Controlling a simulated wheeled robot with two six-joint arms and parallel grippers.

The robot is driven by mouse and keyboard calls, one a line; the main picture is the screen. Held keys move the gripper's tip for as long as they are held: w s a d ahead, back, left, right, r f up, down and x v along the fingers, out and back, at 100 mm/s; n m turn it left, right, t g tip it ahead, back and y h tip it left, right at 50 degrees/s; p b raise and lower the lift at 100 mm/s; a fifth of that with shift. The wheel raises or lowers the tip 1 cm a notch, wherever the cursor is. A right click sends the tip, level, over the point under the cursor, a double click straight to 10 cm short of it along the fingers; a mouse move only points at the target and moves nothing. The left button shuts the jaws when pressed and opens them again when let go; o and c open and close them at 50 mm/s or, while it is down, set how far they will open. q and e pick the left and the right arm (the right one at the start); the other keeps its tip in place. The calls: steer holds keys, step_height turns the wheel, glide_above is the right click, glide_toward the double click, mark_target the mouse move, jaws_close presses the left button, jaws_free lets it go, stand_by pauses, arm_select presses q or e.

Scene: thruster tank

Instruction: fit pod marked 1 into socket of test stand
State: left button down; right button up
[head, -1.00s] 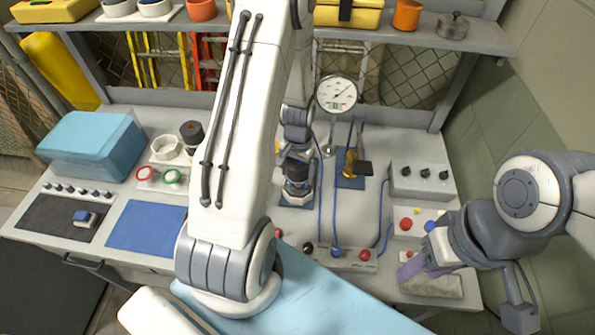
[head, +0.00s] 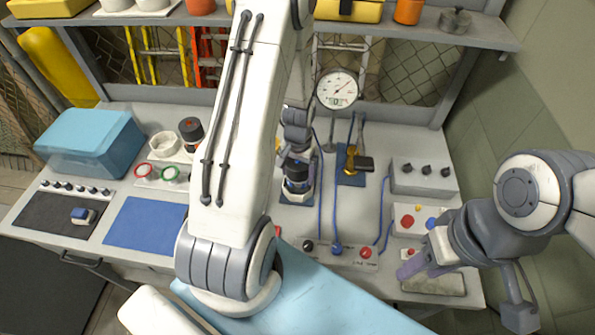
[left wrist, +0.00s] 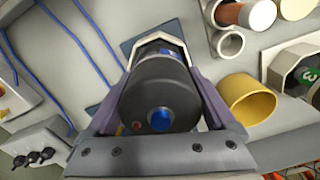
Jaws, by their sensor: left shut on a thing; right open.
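A dark grey pod (head: 297,170) with a blue band stands in the pale socket of the test stand (head: 297,187), on a blue plate at the middle of the bench. My left gripper (head: 296,150) is shut on this pod from above. In the left wrist view the pod's dark cap (left wrist: 158,95) has a blue centre and a small red dot, between my purple fingers. The pale angular socket rim (left wrist: 160,42) shows behind it. The pod's number is hidden, and I cannot tell how deep it sits. My right gripper (head: 412,266) is open and empty at the right.
A dial gauge (head: 337,90) stands behind the stand. A brass valve (head: 352,158) and blue hoses are to its right. A pod marked 3 (left wrist: 307,75) and a yellow cup (left wrist: 248,97) are near my left gripper. The blue mat (head: 146,226) is bare.

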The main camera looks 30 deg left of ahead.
stand_by(0.4)
arm_select(q)
jaws_free()
steer(key=shift+f, duration=0.1)
step_height(320, 180, up, 11)
steer(key=shift+f+b, duration=0.2)
steer(key=shift+b, duration=0.7)
steer(key=s+d+r+m+b, duration=0.1)
steer(key=s+d+r+m, duration=0.15)
steer(key=d, duration=0.45)
steer(key=s+d+r+m, duration=0.1)
steer(key=s+d+r, duration=0.1)
steer(key=s+d, duration=0.35)
steer(key=s+d+r+m+b, duration=0.1)
steer(key=d+r+m, duration=0.1)
steer(key=d, duration=0.6)
steer(key=s+d+r+m+h, duration=0.1)
steer(key=s+d+m, duration=0.2)
steer(key=s, duration=0.7)
steer(key=shift+d+b, duration=0.4)
steer(key=shift+d, duration=0.2)
